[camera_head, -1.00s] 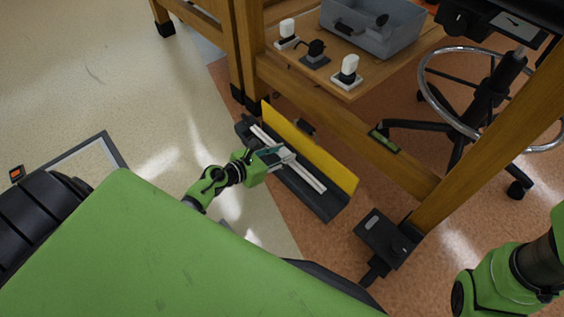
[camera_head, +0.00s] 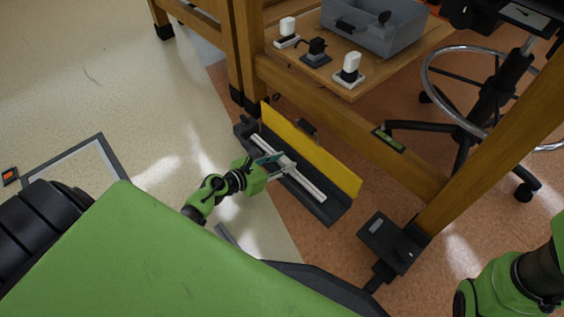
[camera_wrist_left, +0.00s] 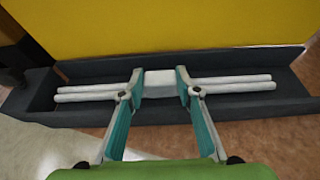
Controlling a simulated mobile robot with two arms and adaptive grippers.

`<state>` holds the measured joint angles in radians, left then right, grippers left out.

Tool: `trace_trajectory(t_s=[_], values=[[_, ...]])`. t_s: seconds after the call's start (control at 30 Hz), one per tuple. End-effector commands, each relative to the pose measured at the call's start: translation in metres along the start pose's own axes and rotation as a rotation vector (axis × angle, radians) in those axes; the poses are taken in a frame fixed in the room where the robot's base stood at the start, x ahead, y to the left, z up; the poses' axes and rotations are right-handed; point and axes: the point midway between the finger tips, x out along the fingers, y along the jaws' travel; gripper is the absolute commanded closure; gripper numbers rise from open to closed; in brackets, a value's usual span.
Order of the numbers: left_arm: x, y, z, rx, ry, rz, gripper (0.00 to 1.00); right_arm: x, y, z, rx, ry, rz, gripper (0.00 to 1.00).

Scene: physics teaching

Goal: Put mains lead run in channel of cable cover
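The mains lead run is a pair of parallel white lengths joined by a white block (camera_wrist_left: 160,84); it also shows in the head view (camera_head: 312,189). The cable cover is a long dark grey trough (camera_head: 328,212) on the floor, with its yellow lid (camera_head: 320,163) standing raised along the far side. The run lies lengthwise over the trough, within its walls as seen from the wrist; whether it touches the bottom is unclear. My left gripper (camera_head: 279,160) has its fingers on both sides of the block, seemingly touching it. My right gripper is out of view.
A wooden bench's shelf (camera_head: 372,82) bears a grey tray (camera_head: 372,28) and several plugs. A stool (camera_head: 490,115) is at right. Pale floor (camera_head: 80,80) at left is open.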

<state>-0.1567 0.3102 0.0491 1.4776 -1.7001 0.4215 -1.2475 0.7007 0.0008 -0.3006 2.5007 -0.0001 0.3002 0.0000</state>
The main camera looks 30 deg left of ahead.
Motion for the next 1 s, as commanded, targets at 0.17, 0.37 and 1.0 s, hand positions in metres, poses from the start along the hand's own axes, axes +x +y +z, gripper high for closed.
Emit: trace_trajectory(t_s=[0.17,0.37,1.0], values=[[0.000,-0.001,-0.002,0.000,0.005,-0.002,0.53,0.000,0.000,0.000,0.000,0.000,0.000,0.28],[-0.001,-0.002,-0.002,-0.001,0.005,-0.004,0.53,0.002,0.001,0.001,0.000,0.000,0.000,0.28],[-0.107,-0.001,0.012,-0.001,0.005,0.000,0.53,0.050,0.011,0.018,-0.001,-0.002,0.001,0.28]])
